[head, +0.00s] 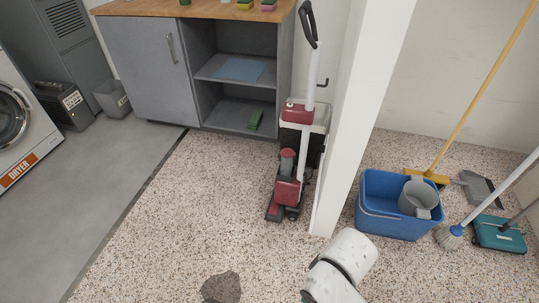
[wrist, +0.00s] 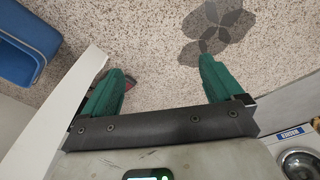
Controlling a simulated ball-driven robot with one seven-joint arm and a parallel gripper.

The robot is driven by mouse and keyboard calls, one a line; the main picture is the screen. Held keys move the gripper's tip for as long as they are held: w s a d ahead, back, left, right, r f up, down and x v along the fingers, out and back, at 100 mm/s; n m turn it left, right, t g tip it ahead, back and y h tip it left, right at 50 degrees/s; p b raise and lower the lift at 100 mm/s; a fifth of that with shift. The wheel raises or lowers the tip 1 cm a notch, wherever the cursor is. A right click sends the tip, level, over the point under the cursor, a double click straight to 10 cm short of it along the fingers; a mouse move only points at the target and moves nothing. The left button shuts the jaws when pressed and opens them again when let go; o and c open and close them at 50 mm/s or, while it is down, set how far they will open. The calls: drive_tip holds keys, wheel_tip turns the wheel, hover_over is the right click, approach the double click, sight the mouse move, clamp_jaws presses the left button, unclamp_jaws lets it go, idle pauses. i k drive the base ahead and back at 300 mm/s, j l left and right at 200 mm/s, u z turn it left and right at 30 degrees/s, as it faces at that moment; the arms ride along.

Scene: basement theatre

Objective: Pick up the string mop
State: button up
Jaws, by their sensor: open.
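The string mop (head: 450,237) stands at the right in the head view. Its pale string head rests on the floor and its white handle slants up to the right, out of the picture. The head is close to the right side of the blue bucket (head: 375,222) and left of a teal sweeper (head: 499,235). In the wrist view my gripper (wrist: 161,65) is open, with its two green fingers wide apart and nothing between them but floor. The mop does not show in the wrist view. My gripper is outside the head view.
A white post (head: 360,115) stands between the bucket and a red upright floor cleaner (head: 289,190). A yellow broom (head: 430,176) and a grey dustpan (head: 480,188) are behind the mop. A grey cabinet (head: 140,65) and a dryer (head: 20,120) are left.

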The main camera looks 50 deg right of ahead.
sight(450, 237)
drive_tip(key=z, duration=2.6)
